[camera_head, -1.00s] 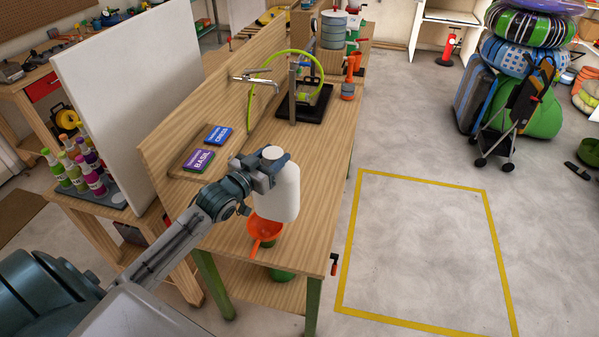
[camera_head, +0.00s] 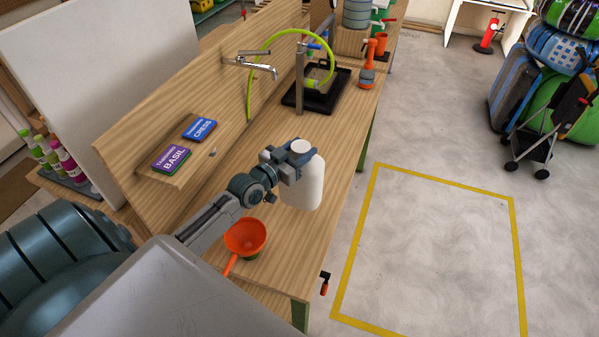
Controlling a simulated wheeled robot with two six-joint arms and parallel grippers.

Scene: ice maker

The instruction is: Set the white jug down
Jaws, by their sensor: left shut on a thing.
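The white jug (camera_head: 309,187) is upright over the wooden workbench (camera_head: 317,124), in the middle of the camera_head view. My left gripper (camera_head: 297,158) is shut on the jug near its top. I cannot tell whether the jug's base touches the bench top. My right gripper is not in view.
Seed packets (camera_head: 171,158) lie at the left. Bench top behind the jug is clear.

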